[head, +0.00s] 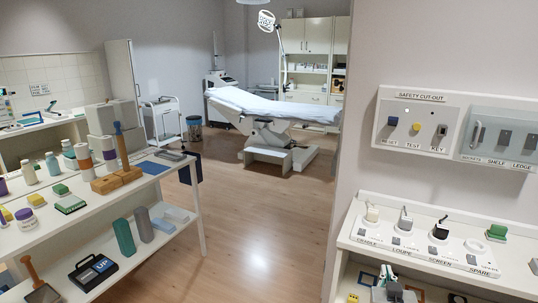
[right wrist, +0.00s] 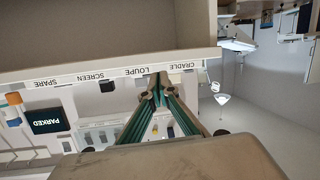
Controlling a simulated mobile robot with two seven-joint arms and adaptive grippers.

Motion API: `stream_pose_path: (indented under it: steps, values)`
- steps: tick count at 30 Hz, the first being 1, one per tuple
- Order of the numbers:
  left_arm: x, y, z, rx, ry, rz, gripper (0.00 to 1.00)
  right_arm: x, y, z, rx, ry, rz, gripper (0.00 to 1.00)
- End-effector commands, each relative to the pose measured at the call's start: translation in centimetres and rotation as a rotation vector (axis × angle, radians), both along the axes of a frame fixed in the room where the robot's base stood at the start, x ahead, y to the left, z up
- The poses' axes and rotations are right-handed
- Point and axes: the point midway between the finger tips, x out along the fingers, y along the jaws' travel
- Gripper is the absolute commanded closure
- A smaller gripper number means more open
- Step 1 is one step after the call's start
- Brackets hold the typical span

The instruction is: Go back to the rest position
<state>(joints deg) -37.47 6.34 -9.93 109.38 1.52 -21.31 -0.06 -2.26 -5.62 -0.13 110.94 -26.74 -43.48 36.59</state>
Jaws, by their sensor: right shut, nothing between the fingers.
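My right gripper (head: 387,271) shows at the bottom of the head view, in front of the white shelf unit on the right and below its labelled top. In the right wrist view its green-sided fingers (right wrist: 158,92) come together at the tips, shut with nothing between them. The front edge (right wrist: 112,75) with the labels CRADLE, LOUPE, SCREEN and SPARE appears upside down there, just by the fingertips. Whether they touch it I cannot tell. My left gripper is not in view.
The white shelf unit (head: 349,236) carries several plugs and sockets on top. A safety cut-out panel (head: 399,103) is on the wall above. A white bench (head: 190,213) with bottles and blocks stands left. The wooden floor (head: 262,225) between is clear, up to the couch (head: 262,103).

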Motion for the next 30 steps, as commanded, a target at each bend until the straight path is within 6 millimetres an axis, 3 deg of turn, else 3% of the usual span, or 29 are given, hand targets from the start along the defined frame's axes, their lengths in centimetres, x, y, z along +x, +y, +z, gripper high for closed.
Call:
stream_pose_path:
  steps: [1,6,9,13,18,21,28,30]
  values:
    - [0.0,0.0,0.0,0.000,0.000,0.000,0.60,-1.9,1.1,-3.5,-0.017,0.057,0.057,1.00]
    - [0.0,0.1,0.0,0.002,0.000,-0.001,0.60,-8.5,5.4,-12.5,-0.046,0.200,0.252,1.00]
    - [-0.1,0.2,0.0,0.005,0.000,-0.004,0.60,-13.2,7.7,-16.9,-0.047,0.272,0.357,1.00]
    - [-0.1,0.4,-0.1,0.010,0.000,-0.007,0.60,-19.5,10.1,-21.2,-0.038,0.346,0.467,1.00]
    - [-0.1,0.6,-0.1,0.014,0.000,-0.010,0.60,-25.2,12.0,-24.1,-0.020,0.401,0.554,1.00]
    - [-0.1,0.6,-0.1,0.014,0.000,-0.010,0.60,-26.8,12.5,-24.7,-0.015,0.415,0.575,1.00]
    - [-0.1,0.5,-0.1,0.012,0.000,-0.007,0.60,-27.2,12.7,-24.9,-0.014,0.418,0.582,1.00]
    - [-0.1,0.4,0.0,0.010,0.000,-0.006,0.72,-27.1,12.7,-24.8,-0.014,0.418,0.582,1.00]
